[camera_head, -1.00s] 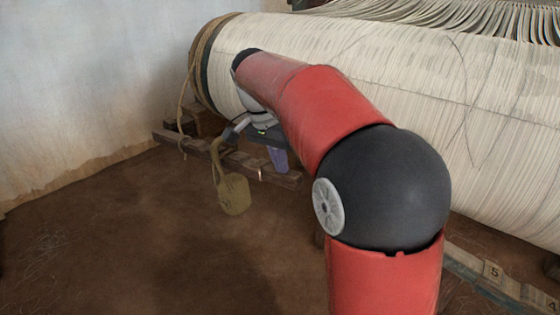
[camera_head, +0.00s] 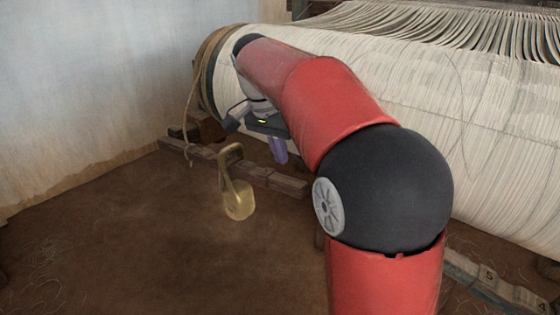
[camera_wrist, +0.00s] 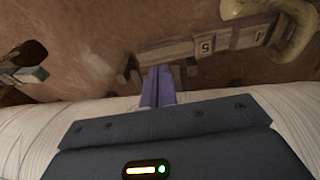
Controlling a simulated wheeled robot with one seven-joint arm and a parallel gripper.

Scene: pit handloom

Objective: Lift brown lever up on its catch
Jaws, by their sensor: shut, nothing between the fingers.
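I cannot pick out the brown lever or its catch with certainty. A brown wooden piece (camera_head: 208,127) shows under the left end of the big warp beam (camera_head: 390,95). My gripper (camera_head: 279,152) is below the beam's near side, partly hidden by my arm. Its purple fingers show in the wrist view (camera_wrist: 158,88), shut and empty, above the floor and apart from the brown part.
A brass weight with a looped top (camera_head: 239,202) is left of my gripper; it also shows in the wrist view (camera_wrist: 291,32). A numbered wooden bar (camera_wrist: 181,50) lies low past my fingers. Rope (camera_head: 190,105) hangs at the beam's left end. Open floor (camera_head: 120,235) is left.

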